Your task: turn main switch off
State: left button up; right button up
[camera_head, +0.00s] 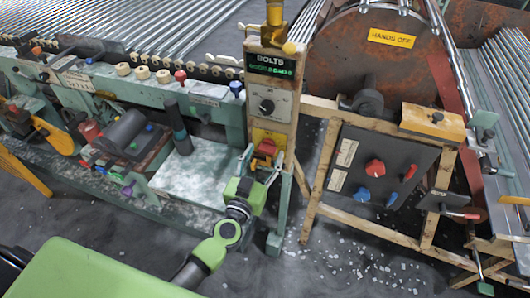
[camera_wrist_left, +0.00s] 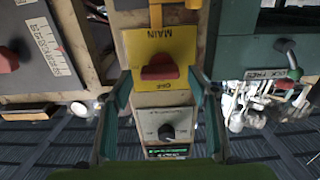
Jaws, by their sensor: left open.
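The main switch is a red knob (camera_head: 267,147) on a yellow plate (camera_head: 258,134) low on the wooden control post. In the left wrist view the red knob (camera_wrist_left: 160,67) lies crosswise on the yellow plate (camera_wrist_left: 184,46), whose words MAIN and OFF appear upside down. My left gripper (camera_head: 262,162) is in front of the plate, just below the knob in the head view. Its fingers are open, one on each side of the knob in the wrist view (camera_wrist_left: 160,76). No finger clearly touches the knob. My right gripper is not seen.
Above the plate on the post are a black dial (camera_head: 266,106) and a BOLTS display (camera_head: 270,64). A dark panel (camera_head: 381,168) with red and blue knobs stands to the right. A green bench (camera_head: 196,172) is to the left. Pale fragments litter the floor.

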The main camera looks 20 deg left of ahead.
pick_arm(q)
jog(key=shift+w, duration=0.6)
jog(key=c, duration=1.1)
